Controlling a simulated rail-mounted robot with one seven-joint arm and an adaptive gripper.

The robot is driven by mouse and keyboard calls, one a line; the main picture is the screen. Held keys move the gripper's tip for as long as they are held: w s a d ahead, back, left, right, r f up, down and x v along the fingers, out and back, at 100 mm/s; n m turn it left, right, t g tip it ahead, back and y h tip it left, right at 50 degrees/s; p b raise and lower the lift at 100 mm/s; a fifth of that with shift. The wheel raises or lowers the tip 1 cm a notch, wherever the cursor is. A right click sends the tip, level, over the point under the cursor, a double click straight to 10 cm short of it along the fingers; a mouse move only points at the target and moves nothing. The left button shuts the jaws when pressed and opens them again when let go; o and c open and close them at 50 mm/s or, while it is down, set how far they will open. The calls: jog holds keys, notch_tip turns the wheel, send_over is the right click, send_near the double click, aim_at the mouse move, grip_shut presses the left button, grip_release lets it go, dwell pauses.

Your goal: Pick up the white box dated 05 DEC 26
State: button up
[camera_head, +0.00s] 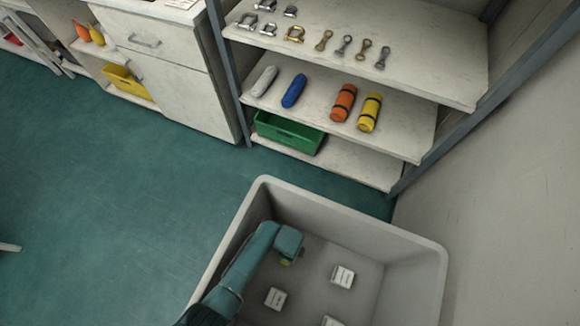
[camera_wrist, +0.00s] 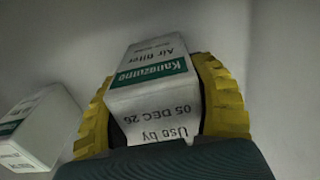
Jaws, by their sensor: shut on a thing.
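In the wrist view a white box (camera_wrist: 152,95) with a green band reads "Kanagzumo", "Air filter" and "Use by 05 DEC 26", upside down in the picture. My gripper (camera_wrist: 163,112) has its yellow fingers shut on this box, one on each side. A second white box (camera_wrist: 36,130) lies to the left; its print is too small to read. In the head view my gripper (camera_head: 287,261) is inside the grey bin (camera_head: 352,228); the held box is hidden there. Other white boxes lie on the bin floor: one to the right (camera_head: 343,276), one below (camera_head: 275,298), one at the bottom edge (camera_head: 330,321).
The bin's walls surround my gripper. Behind it stands a shelf unit (camera_head: 375,73) with shackles, coloured rolls and a green crate (camera_head: 288,133). A cabinet (camera_head: 165,65) stands at the upper left. The green floor (camera_head: 110,210) to the left is mostly clear.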

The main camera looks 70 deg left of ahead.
jog(key=shift+c, duration=1.2)
notch_tip(320, 180, up, 10)
jog(key=p, duration=0.6)
jog(key=shift+r, duration=0.1)
jog(key=w+d+r+p, duration=0.1)
jog(key=d+r+p, duration=0.4)
jog(key=r+p, duration=0.7)
jog(key=p, duration=0.2)
jog(key=shift+r+p, duration=0.4)
jog(key=d+r+p, duration=0.3)
jog(key=r+p, duration=1)
jog(key=shift+w+p, duration=0.35)
